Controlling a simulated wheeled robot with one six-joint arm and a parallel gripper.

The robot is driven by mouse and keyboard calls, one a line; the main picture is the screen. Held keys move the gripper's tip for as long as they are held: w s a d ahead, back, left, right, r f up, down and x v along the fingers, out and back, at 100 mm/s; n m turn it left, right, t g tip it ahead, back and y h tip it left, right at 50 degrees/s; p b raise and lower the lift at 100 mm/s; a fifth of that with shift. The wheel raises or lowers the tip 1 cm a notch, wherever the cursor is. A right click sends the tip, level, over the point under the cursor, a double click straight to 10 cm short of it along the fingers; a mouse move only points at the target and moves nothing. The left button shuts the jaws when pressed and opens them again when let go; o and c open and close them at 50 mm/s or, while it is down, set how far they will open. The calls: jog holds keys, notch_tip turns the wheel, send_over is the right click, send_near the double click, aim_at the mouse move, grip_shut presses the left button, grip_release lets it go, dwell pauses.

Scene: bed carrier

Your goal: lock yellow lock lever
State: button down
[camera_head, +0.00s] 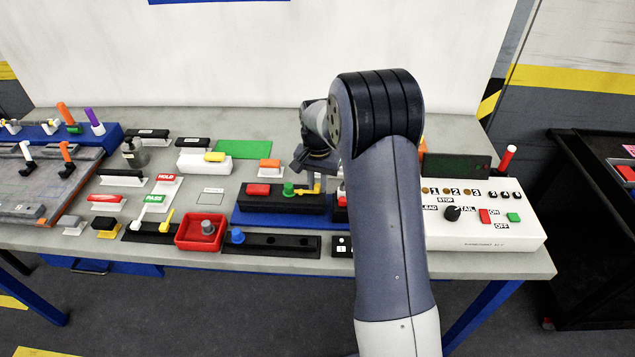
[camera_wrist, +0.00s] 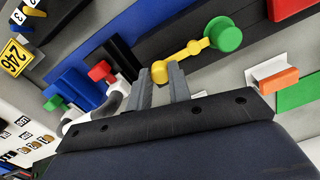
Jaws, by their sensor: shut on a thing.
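The yellow lock lever (camera_head: 307,191) runs right from a green round knob (camera_head: 288,188) on a black block (camera_head: 258,203) in the head view. In the wrist view the yellow lever (camera_wrist: 190,51) reaches from the green knob (camera_wrist: 225,36) to a rounded yellow end. My gripper (camera_wrist: 161,76) has its two grey fingers on either side of that rounded end, shut on it. In the head view my gripper is partly hidden behind my arm.
A red block (camera_head: 258,190) sits on the same black block. A white control box (camera_head: 485,222) stands at the right. In the wrist view, red-tipped and green-tipped parts (camera_wrist: 102,71) lie close left of the fingers.

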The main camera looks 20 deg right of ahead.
aim_at(318, 186)
jog(key=c, duration=1.3)
grip_release()
notch_tip(318, 186, up, 11)
jog(key=b, duration=0.1)
jog(key=shift+f, duration=0.15)
notch_tip(318, 186, down, 11)
jog(key=shift+r+p, duration=0.1)
jog(key=shift+p, duration=0.45)
jog(key=shift+s, duration=0.1)
jog(key=shift+m, duration=0.3)
